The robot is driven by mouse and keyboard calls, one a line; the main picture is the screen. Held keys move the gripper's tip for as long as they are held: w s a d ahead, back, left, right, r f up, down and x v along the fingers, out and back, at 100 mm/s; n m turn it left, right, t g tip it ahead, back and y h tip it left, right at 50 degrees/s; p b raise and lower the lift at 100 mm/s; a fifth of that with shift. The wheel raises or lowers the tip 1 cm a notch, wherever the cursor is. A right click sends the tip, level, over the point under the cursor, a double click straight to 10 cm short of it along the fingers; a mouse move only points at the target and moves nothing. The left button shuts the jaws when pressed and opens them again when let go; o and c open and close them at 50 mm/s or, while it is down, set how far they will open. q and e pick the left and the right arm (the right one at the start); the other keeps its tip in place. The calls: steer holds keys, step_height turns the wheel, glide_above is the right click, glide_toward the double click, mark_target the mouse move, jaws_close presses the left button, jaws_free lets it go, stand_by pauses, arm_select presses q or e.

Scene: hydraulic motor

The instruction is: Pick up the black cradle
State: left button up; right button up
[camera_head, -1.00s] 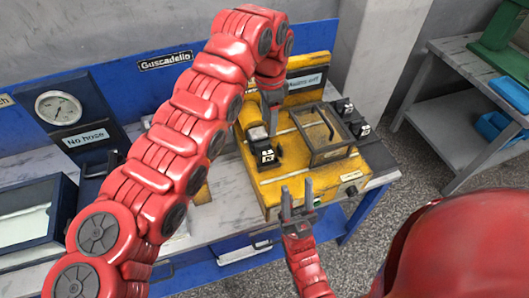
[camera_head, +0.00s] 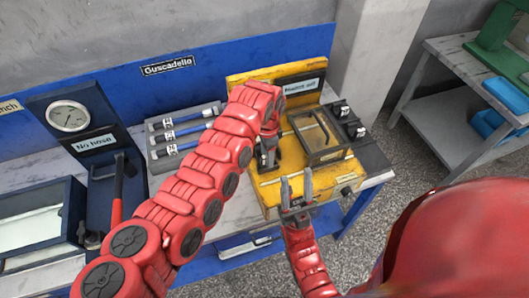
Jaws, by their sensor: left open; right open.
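A small black block (camera_head: 273,162), which appears to be the black cradle, sits on the left part of the yellow station (camera_head: 268,190). My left arm comes in from the left, and its open gripper (camera_head: 266,158) points down at the block. The arm and gripper hide much of the block, and I cannot tell whether the fingers touch it. My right gripper (camera_head: 296,190) is open and empty, pointing up at the station's front edge.
A black-framed clear box (camera_head: 318,138) stands on the station, with small black labelled pieces (camera_head: 348,118) to its right. Hose-like tools (camera_head: 183,128) lie on the rack at left. A pressure gauge (camera_head: 68,115) and a red-handled tool (camera_head: 117,190) are further left.

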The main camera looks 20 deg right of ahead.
arm_select(q)
steer(key=shift+f, duration=0.6)
jaws_close()
steer(key=shift+r, duration=0.1)
stand_by(0.8)
